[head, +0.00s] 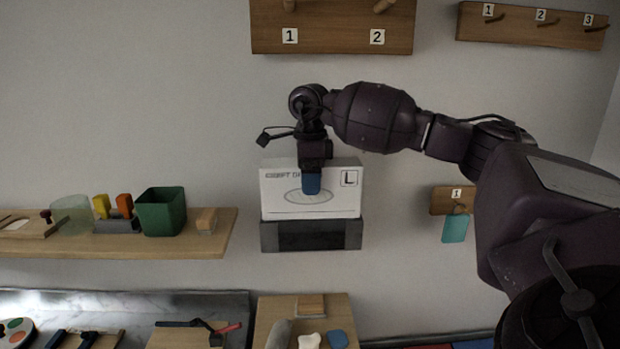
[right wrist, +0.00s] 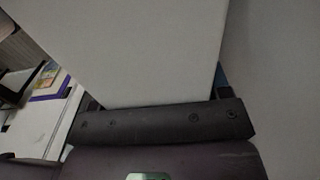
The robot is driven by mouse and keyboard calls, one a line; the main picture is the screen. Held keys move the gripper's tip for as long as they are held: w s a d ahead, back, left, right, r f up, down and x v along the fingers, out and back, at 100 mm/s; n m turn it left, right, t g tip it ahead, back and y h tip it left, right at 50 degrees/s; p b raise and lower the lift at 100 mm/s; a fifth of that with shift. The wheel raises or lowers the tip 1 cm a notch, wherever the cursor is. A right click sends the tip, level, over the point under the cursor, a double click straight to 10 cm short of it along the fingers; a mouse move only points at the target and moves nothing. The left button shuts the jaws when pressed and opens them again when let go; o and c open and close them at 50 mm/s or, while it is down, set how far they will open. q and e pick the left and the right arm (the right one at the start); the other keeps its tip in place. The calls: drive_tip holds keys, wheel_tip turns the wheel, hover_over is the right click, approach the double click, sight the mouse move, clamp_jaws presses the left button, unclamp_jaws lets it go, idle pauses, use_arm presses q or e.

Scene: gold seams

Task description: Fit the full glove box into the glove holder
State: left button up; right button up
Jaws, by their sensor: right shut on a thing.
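The glove box (head: 335,208) is a white carton with an L label and an oval on its front, in the middle of the head view. My right gripper (head: 311,184) reaches down over its top and is shut on it, one blue fingertip against the front face. In the right wrist view the white box (right wrist: 135,45) fills the space between the fingers. The dark grey glove holder (head: 311,236) is on the wall directly below the box. The box's lower edge meets the holder's top edge in the picture; I cannot tell whether it has entered. My left gripper is out of view.
A wooden shelf (head: 120,245) at left bears a green bin (head: 161,212) and small items. A peg board (head: 333,35) is above my wrist. A small hook board (head: 452,197) with a teal tag (head: 455,228) is at right. Wall beside the holder is bare.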

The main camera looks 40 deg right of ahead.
sight(310, 202)
drive_tip(key=shift+f, duration=0.1)
drive_tip(key=shift+f, duration=0.35)
drive_tip(key=shift+f+b, duration=1.2)
drive_tip(key=shift+f, duration=0.6)
idle(0.4)
drive_tip(key=shift+f, duration=0.35)
drive_tip(key=shift+f+b, duration=0.35)
drive_tip(key=o, duration=1.3)
